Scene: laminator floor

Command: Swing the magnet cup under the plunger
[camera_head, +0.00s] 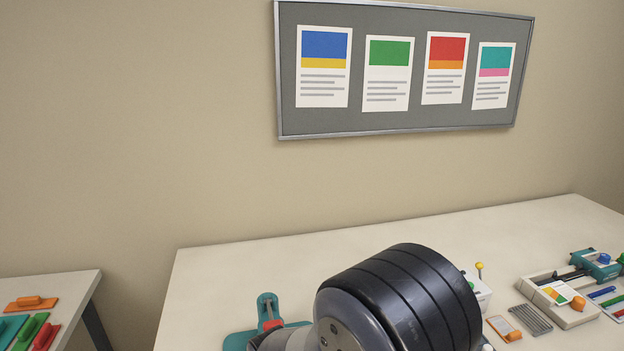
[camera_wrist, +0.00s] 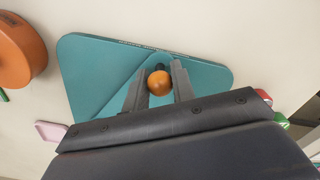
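A teal plate (camera_wrist: 100,75) with a lighter rounded wedge-shaped part lies on the pale table in the wrist view. An orange ball knob (camera_wrist: 159,84) sits over it, with a small dark piece just behind. My gripper's (camera_wrist: 161,70) two dark fingers stand on either side of the knob, very close to it. I cannot tell whether they touch it. In the head view a teal upright (camera_head: 267,306) with a red part shows beside my arm, which hides my gripper and much of the device. I cannot make out the magnet cup or the plunger for certain.
A large orange round thing (camera_wrist: 18,52) and a pink piece (camera_wrist: 50,131) lie near the plate. A tray (camera_head: 562,308), a grey ribbed piece (camera_head: 530,319) and a teal tool (camera_head: 597,265) lie at the right. A side table (camera_head: 60,290) holds coloured handled pieces.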

